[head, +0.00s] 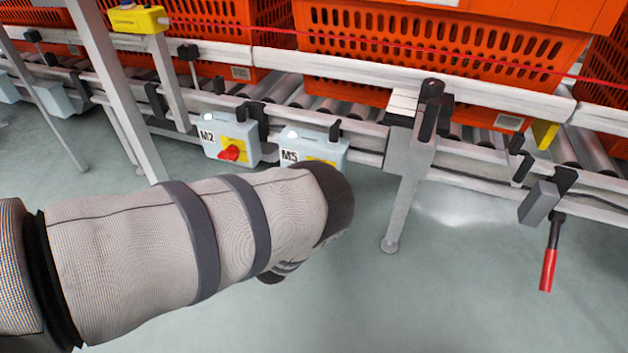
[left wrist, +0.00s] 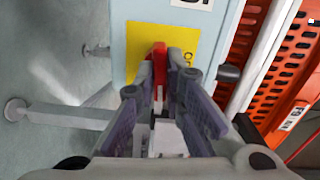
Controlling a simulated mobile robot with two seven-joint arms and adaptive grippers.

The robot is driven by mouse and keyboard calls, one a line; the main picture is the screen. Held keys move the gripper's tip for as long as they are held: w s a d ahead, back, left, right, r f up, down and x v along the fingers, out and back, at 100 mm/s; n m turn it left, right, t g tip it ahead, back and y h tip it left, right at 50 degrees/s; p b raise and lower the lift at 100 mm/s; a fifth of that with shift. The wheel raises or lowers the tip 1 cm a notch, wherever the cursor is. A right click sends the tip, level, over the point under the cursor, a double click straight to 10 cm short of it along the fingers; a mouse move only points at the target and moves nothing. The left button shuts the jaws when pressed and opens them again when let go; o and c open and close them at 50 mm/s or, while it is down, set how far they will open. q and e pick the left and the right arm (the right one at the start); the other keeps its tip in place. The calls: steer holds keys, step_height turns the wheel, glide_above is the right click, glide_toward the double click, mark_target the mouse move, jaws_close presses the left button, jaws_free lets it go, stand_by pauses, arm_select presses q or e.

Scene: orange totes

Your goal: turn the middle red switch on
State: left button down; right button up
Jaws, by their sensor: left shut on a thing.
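A light blue box labelled M5 (head: 338,152) hangs on the conveyor rail in the head view. Its switch is hidden there behind my left arm. In the left wrist view, a red switch handle (left wrist: 159,58) stands on a yellow plate (left wrist: 143,42) on a light blue box (left wrist: 118,50). My left gripper (left wrist: 164,74) is shut on this red handle, with a finger on either side. In the head view its fingers are hidden by the arm. Another box, labelled M2 (head: 212,137), stands left of M5 with its red switch (head: 229,153) showing. My right gripper is not in view.
Orange totes (head: 440,50) stand on the roller conveyor (head: 300,100) behind the boxes. A metal support leg (head: 405,190) reaches the floor right of M5. A red-handled lever (head: 549,268) hangs at the right. The floor in front is clear.

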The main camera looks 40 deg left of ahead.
arm_select(q)
steer(key=shift+m, duration=0.8)
steer(key=c, duration=1.7)
jaws_free()
steer(key=v, duration=1.2)
steer(key=shift+r, duration=0.1)
steer(key=shift+a, duration=0.1)
